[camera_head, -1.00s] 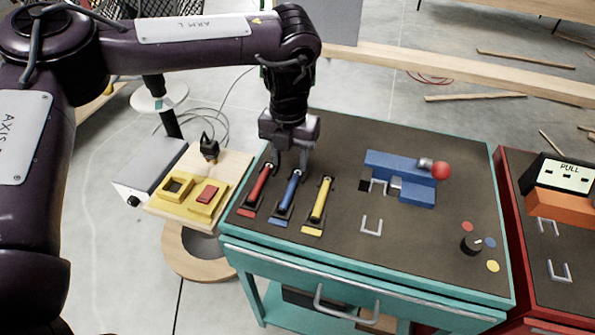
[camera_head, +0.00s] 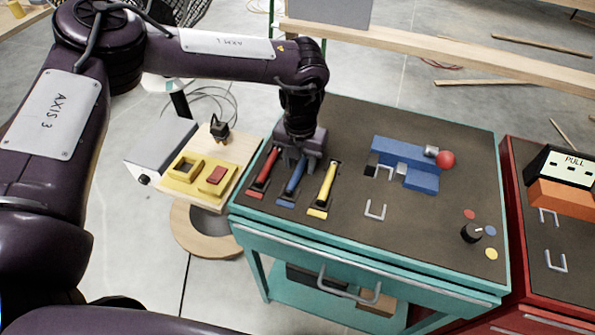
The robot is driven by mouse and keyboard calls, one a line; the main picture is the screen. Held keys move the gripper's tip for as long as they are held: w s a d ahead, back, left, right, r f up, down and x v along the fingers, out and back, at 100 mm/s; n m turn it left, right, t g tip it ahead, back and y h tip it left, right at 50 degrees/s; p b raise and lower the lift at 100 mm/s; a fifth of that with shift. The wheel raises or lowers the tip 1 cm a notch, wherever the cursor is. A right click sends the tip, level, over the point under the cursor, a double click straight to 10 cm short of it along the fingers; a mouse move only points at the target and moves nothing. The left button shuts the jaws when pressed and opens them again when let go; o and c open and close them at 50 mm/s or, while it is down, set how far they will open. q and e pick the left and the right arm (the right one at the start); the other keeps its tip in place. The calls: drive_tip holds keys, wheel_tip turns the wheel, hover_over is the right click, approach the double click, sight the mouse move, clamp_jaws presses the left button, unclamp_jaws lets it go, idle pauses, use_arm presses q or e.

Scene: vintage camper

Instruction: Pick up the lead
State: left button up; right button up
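I cannot tell for sure which item is the lead. A black plug-like piece (camera_head: 219,129) stands upright on the pale wooden board left of the teal cart, with thin grey cables on the floor behind it. On the cart top lie a red handle (camera_head: 264,170), a blue handle (camera_head: 292,185) and a yellow handle (camera_head: 323,187), side by side. My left gripper (camera_head: 297,165) points down over the far end of the blue handle, its fingers apart. It hides that end, and contact is unclear. My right gripper is not in view.
The teal cart (camera_head: 440,263) has a blue vise-like block (camera_head: 405,165) with a red knob, metal staples and a black dial (camera_head: 470,233). A yellow switch box (camera_head: 203,178) sits on the wooden board. A red cart (camera_head: 515,250) stands close on the right.

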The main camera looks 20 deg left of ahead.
use_arm(q)
clamp_jaws()
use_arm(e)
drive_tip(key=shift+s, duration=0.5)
use_arm(q)
drive_tip(key=shift+r, duration=0.15)
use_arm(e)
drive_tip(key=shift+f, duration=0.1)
use_arm(q)
wheel_tip(320, 180, up, 10)
drive_tip(key=f+b, duration=0.1)
drive_tip(key=b, duration=0.1)
wheel_tip(320, 180, up, 11)
drive_tip(key=p, duration=0.1)
hover_over(300, 165)
drive_tip(key=shift+f, duration=0.15)
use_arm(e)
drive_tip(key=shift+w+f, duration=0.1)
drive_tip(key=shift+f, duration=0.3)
